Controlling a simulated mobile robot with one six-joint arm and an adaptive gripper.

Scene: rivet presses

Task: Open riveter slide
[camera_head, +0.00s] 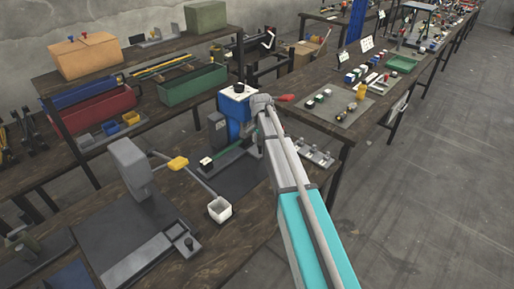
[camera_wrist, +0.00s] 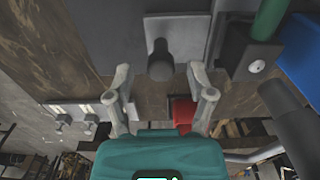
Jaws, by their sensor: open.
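The blue riveter (camera_head: 237,108) stands on the middle bench, partly hidden behind my arm. In the wrist view its blue body (camera_wrist: 302,50) and a green rod (camera_wrist: 270,18) are at the upper right. A dark round knob (camera_wrist: 160,62) stands on a light grey slide plate (camera_wrist: 190,28), which lies on a darker base. My gripper (camera_wrist: 159,84) is open and empty. Its fingertips are spread either side of the knob in the picture; contact is not visible. In the head view my gripper's fingers are hidden by the arm and riveter.
A row of small metal parts (camera_head: 313,153) lies right of my arm. In the wrist view a red object (camera_wrist: 183,113) shows beyond the fingers. Floor at right is clear.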

